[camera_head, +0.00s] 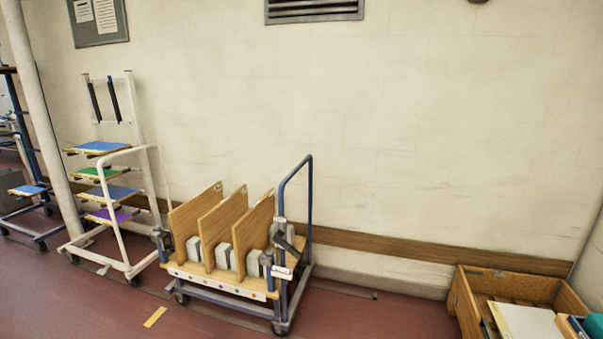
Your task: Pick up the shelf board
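Three upright wooden boards stand on the blue cart (232,292) in the middle: a left board (196,221), a middle board (224,224) and a right board (254,234). They lean slightly, with grey-white blocks (224,256) between them. A pale flat board (524,322) lies in the wooden crate at the lower right, partly cut off by the frame. I cannot tell which of these is the shelf board. Neither of my grippers is in view.
A white rack trolley (121,263) with coloured shelves stands at the left, beside a pale post (43,115). The wooden crate (466,303) stands at the lower right. Red floor (370,318) between cart and crate is clear. A wall (420,130) closes the back.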

